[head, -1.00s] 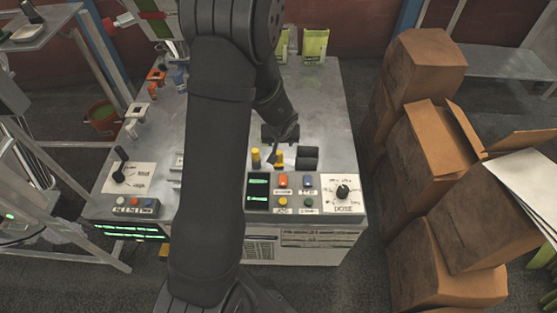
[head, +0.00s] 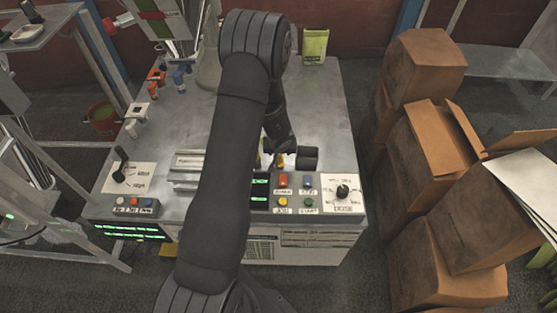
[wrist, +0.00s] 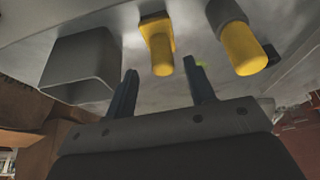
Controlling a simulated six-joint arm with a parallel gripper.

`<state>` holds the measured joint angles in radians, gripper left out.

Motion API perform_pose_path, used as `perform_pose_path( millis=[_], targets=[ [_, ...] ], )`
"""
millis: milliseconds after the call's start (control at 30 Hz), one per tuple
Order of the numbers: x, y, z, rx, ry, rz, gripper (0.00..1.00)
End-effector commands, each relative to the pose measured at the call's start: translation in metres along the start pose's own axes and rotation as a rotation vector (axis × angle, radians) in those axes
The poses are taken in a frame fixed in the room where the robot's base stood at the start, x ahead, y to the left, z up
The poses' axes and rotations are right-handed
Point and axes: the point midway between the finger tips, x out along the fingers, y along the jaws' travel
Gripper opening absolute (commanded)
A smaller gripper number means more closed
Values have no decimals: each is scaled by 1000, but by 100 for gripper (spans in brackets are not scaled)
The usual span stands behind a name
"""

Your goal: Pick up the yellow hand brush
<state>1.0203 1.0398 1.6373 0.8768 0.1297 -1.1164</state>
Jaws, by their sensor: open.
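A yellow piece with a flared end (wrist: 158,46), which looks like the hand brush, shows at the top middle of the wrist view. It lies beyond the fingertips, roughly in line with the gap between them. In the head view, a small bit of yellow (head: 280,161) shows just below my gripper (head: 278,147), behind the control panel. In the wrist view my gripper (wrist: 163,82) is open, with two dark fingers apart and nothing between them. The rest of the brush is hidden or out of view.
A yellow-ended grey cylinder (wrist: 240,48) is right of the brush in the wrist view, and a grey open box shape (wrist: 80,68) is left. The panel with buttons and a dose dial (head: 343,192) is in front. Cardboard boxes (head: 425,65) stand at the right.

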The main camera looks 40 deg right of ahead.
Motion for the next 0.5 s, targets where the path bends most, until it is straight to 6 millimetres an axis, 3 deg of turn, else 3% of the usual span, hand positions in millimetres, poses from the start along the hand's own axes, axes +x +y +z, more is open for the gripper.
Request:
perform_pose_path(
  millis=[300, 500],
  targets=[
    [39, -4, 3, 1, -2, 0, 50],
    [45, -4, 3, 0, -1, 1, 50]
  ],
)
